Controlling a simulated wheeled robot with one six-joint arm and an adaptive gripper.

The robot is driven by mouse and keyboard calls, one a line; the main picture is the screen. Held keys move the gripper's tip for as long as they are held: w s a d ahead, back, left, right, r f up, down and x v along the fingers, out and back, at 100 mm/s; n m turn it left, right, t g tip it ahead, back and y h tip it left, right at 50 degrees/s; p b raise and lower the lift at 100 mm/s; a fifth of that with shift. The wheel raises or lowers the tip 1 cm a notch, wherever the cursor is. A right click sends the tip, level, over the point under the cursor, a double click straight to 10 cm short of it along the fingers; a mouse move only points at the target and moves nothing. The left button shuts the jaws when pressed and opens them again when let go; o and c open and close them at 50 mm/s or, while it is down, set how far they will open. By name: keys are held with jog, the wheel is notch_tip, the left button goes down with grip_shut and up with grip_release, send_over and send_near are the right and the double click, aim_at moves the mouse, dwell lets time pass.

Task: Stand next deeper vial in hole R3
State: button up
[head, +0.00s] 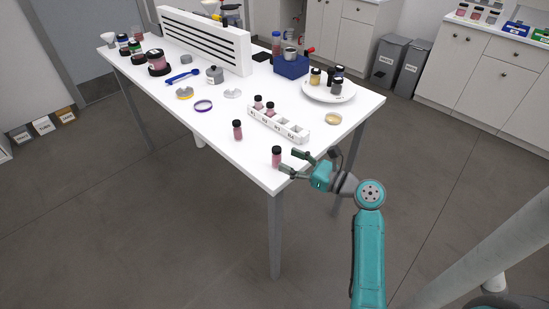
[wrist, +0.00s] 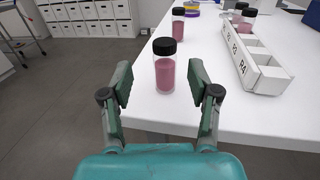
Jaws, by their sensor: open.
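A pink vial with a black cap (head: 277,158) stands upright near the table's front corner; it also shows in the wrist view (wrist: 165,76). My gripper (head: 289,161) is open, its fingers on either side of that vial in the wrist view (wrist: 161,88), with gaps showing. A second pink vial (head: 237,131) stands farther left on the table. The white rack (wrist: 236,62) has front labels, with R3 and R4 readable in the wrist view. Two black-capped pink vials (head: 258,102) (head: 270,109) stand at its far end. The two nearer holes look empty.
A white plate (head: 317,95) with several jars lies behind the rack, near a blue holder (head: 291,67). A shallow yellowish dish (head: 333,118) lies right of the rack. A purple ring (head: 203,106) and a grey pot (head: 214,75) are farther left. The table edge is close.

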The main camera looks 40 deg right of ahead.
aim_at(277, 153)
jog(key=shift+d+x, duration=0.15)
jog(key=shift+x, duration=1.3)
jog(key=shift+d+x, duration=0.15)
jog(key=shift+x, duration=1.25)
jog(key=shift+f, duration=0.1)
grip_shut()
